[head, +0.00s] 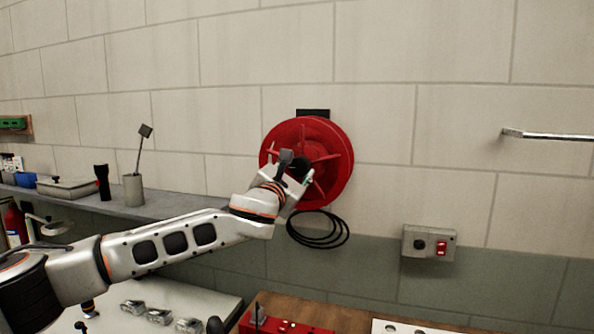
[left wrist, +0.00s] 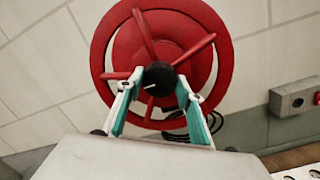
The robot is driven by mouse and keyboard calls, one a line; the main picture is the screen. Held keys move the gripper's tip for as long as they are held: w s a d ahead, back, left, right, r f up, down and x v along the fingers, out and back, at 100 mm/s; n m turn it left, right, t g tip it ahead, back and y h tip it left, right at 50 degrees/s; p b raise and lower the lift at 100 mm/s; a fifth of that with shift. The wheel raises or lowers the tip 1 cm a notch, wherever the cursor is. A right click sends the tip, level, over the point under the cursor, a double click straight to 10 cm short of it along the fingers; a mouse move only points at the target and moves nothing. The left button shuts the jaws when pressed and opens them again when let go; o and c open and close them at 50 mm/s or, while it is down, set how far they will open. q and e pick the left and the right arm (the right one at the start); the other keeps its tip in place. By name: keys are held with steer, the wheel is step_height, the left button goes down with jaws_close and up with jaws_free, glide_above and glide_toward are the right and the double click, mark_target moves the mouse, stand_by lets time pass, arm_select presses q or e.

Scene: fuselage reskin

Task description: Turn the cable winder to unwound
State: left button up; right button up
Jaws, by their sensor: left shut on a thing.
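The cable winder (head: 335,150) is a red spoked wheel on the wall, with a black bracket above it and a black knob at its hub. It fills the upper middle of the left wrist view (left wrist: 101,62). The black hub knob (left wrist: 159,78) has a white mark pointing left. My left gripper (head: 300,172) reaches the hub from the front. In the left wrist view its two teal-padded fingers (left wrist: 160,88) close in on both sides of the knob, shut on it. The gripper hides part of the wheel's lower left in the head view. My right gripper is not in view.
Loops of black cable (head: 318,240) hang below the winder. A grey switch box (head: 428,244) with a red switch is on the wall at right, below a metal rail (head: 548,135). A grey shelf (head: 165,206) holds a cup, a torch and a case. A red case (head: 285,322) lies below.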

arm_select(q)
steer(key=shift+a+r, duration=0.1)
steer(key=shift+r, duration=0.25)
steer(key=o, duration=1.1)
steer(key=shift+w+f, duration=0.1)
steer(key=shift+f, duration=0.1)
steer(key=shift+f, duration=0.1)
steer(key=v, duration=1.2)
